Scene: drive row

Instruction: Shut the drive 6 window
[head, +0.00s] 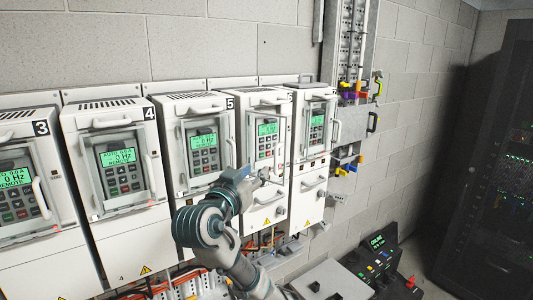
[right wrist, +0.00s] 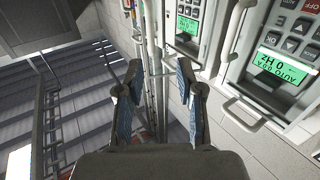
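The drive 6 unit (head: 262,208) appears to be the fourth white cabinet from the left in the head view; its small number is hard to read. Its green-lit keypad (head: 267,141) shows, with a pale window frame and handle around it. I cannot tell how far its window stands open. My right gripper (head: 264,177) is in front of the cabinet, just below the keypad. In the right wrist view its two blue-padded fingers (right wrist: 155,100) are apart. Thin upright edges show between or beyond them; contact is unclear. My left gripper is not in view.
Drives 3 (head: 22,190), 4 (head: 122,168) and 5 (head: 204,150) stand to the left, another drive (head: 317,125) to the right. Front handles stick out. A metal cable channel (head: 350,45), a control box (head: 380,260) and a dark rack (head: 495,170) are further right.

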